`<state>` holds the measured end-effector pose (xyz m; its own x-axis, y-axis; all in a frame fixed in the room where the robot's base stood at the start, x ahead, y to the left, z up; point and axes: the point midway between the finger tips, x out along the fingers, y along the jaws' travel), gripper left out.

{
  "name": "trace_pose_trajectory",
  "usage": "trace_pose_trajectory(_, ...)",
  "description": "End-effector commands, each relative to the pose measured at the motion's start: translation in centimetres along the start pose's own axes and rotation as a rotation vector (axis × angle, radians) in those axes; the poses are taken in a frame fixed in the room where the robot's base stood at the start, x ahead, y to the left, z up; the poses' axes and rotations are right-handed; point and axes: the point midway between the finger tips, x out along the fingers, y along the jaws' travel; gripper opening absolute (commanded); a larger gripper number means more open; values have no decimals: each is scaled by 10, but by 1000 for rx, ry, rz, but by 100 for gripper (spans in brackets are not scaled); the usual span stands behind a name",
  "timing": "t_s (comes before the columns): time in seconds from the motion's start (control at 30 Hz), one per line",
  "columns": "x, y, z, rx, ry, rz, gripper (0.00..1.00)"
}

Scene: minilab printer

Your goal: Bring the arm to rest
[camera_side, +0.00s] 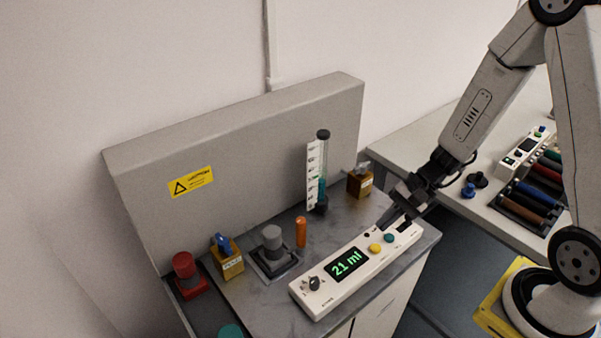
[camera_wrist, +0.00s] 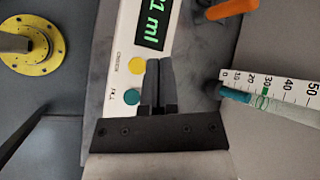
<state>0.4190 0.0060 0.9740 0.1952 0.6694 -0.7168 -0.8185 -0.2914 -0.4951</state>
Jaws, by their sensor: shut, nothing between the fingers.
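My gripper (camera_side: 386,218) is shut and empty. In the side view its fingertips are at the right part of the white control panel (camera_side: 325,297), near the yellow button (camera_side: 375,248) and the teal button (camera_side: 389,238). The panel's display (camera_side: 346,264) reads "21 ml". In the wrist view the closed fingers (camera_wrist: 158,62) point over the panel's edge, beside the yellow button (camera_wrist: 137,65) and the teal button (camera_wrist: 132,97). I cannot tell whether the fingertips touch the panel.
A graduated cylinder (camera_side: 322,165) with teal liquid stands behind the panel. A rack of coloured tubes (camera_side: 535,200) lies on the right table.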

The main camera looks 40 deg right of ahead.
Motion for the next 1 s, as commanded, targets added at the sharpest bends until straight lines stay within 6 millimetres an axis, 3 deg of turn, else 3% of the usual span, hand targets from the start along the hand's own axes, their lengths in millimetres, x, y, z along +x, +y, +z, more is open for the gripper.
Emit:
trace_pose_trajectory(0.57,-22,25,32,-505,138,449,0)
trace_pose_trajectory(1.0,-48,3,38,-994,352,645,0)
